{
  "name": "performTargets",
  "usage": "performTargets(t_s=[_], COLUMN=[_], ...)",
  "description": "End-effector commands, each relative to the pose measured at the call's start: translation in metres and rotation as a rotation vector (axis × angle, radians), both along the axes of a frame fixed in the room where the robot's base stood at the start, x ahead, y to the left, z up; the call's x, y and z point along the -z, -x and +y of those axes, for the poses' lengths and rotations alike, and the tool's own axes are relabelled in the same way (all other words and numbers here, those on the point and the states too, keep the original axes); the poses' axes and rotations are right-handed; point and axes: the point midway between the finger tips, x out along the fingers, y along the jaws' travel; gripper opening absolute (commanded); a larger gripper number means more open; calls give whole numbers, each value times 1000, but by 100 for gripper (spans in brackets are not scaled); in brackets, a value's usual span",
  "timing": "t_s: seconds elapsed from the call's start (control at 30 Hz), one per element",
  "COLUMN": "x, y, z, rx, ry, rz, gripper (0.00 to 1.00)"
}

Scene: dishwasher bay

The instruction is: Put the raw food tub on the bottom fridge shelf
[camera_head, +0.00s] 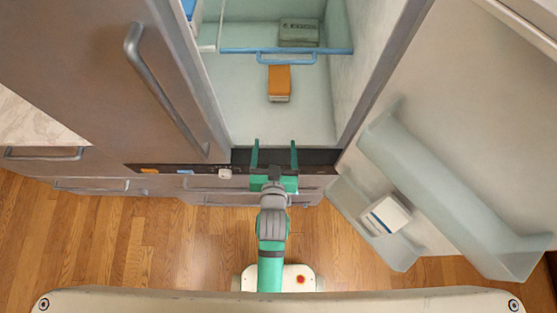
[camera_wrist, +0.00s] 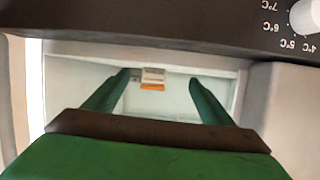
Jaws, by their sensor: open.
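The fridge stands open in the head view, and its pale floor (camera_head: 240,105) shows inside. A small box with an orange top and a pale front (camera_head: 279,83) sits on that floor; it also shows in the wrist view (camera_wrist: 152,80). A grey-green tub with dark print (camera_head: 299,32) is farther back, behind a blue-edged rail with a handle (camera_head: 287,57). I cannot tell for sure which is the raw food tub. My gripper (camera_head: 274,143) is open and empty at the fridge's front edge, its fingers pointing in. In the wrist view the orange box lies beyond the fingers, roughly between them (camera_wrist: 157,88).
The open door hangs at the right, with pale bins (camera_head: 440,190) and a white box (camera_head: 388,214) in one. A dark control strip with a temperature dial (camera_wrist: 305,17) borders the opening. A closed grey door with a long handle (camera_head: 165,90) is at the left.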

Motion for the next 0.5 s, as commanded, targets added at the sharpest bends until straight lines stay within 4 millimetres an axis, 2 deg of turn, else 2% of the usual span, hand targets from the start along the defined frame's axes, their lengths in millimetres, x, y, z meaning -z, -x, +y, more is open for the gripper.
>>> performTargets(t_s=[0.03,0.27,0.5], x=[5,7,-10], y=[18,95,175], z=[1,-1,-6], rx=[2,10,2], ry=[-2,4,21], rz=[2,-27,-59], gripper=[76,76,76])
